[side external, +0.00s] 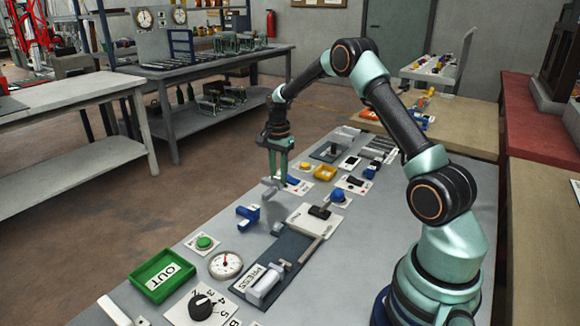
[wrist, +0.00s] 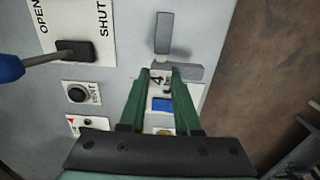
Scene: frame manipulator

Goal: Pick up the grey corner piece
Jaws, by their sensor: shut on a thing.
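The grey corner piece (side external: 272,183) is at my fingertips in the side view. In the wrist view it is a grey L shape (wrist: 163,34), with one leg pointing away from me and the other crossing at the fingertips. My gripper (side external: 280,176) points straight down over the bench. In the wrist view its green fingers (wrist: 161,73) are shut on the near leg of the corner piece, part of which they hide. The piece appears to be just above the bench top, but I cannot tell the exact gap.
A blue block (side external: 298,185) on a white card is close behind my gripper. A blue bracket (side external: 248,214) lies nearer the camera. A green OUT tray (side external: 162,274), a round gauge (side external: 225,264), a green button (side external: 204,243) and a PRESS fixture (side external: 266,283) are on the bench.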

